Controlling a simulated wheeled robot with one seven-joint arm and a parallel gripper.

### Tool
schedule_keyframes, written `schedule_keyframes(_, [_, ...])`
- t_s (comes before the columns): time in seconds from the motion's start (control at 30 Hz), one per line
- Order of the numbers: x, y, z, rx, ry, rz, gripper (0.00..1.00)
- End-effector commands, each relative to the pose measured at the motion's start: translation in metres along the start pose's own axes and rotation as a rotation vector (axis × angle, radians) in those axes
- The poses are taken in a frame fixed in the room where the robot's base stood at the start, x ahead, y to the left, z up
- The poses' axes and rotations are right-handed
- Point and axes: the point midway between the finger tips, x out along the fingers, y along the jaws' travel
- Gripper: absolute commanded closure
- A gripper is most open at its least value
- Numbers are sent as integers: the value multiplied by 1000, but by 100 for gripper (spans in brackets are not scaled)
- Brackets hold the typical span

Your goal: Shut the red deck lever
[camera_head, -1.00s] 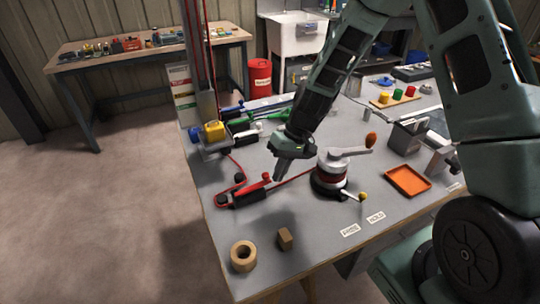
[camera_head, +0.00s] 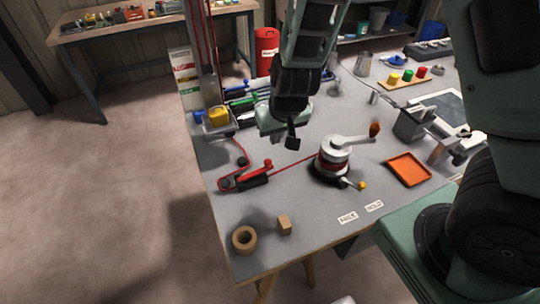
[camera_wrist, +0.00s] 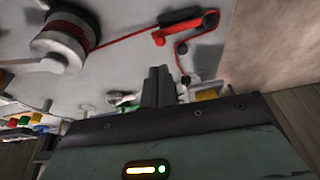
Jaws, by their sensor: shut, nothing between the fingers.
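The red deck lever (camera_head: 246,174) lies along its black clutch body (camera_head: 255,181) on the left part of the grey bench, with its knob end towards the winch. Its exact angle is hard to tell. It also shows at the top of the wrist view (camera_wrist: 181,29), beyond my fingertips. A red line runs from it to the winch drum (camera_head: 334,158). My gripper (camera_head: 292,143) is shut and empty, apart from the lever, above the bench to its upper right. Its shut fingers also show in the wrist view (camera_wrist: 158,82).
The winch has a crank with an orange grip (camera_head: 375,129). Blue and green levers (camera_head: 240,103) and a yellow block (camera_head: 219,117) stand behind. An orange tray (camera_head: 409,170) is at the right. A wooden ring (camera_head: 244,239) and small block (camera_head: 284,224) lie near the front edge.

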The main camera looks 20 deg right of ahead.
Motion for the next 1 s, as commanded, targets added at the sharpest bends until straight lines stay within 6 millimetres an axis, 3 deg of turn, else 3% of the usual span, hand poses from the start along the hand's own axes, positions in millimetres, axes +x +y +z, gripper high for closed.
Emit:
schedule_keyframes(0.1, [28,2,2,3,-6,1,100])
schedule_keyframes(0.5, [92,0,1,0,-6,0,100])
schedule_keyframes(0.73, [111,0,0,-1,-3,-1,100])
schedule_keyframes(1.0, [116,0,0,-1,-1,-1,100])
